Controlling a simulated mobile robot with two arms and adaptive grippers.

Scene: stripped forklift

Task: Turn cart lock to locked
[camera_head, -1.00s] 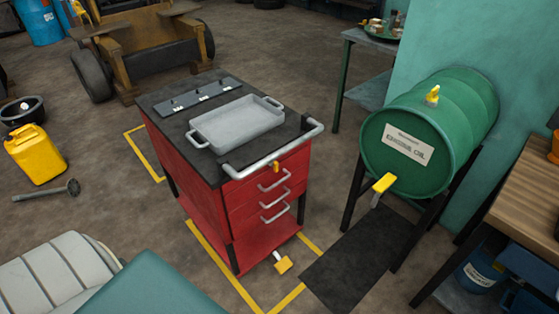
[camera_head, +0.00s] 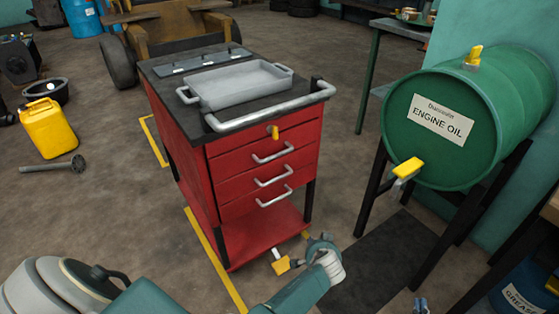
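The red cart (camera_head: 262,240) stands upright in the middle, with a small yellow-orange knob (camera_head: 275,131) on the front of its top drawer. A yellow pedal (camera_head: 281,264) on a pale stem juts out low at the cart's front. I cannot tell from sight which of the two is the lock.
A grey tray (camera_head: 240,85) and a hooked plate (camera_head: 198,62) lie on the cart top, behind its handle (camera_head: 268,107). A green engine oil drum (camera_head: 450,145) with a yellow tap (camera_head: 407,170) stands right, above a dark mat (camera_head: 385,265). A yellow jerrycan (camera_head: 48,128) stands left.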

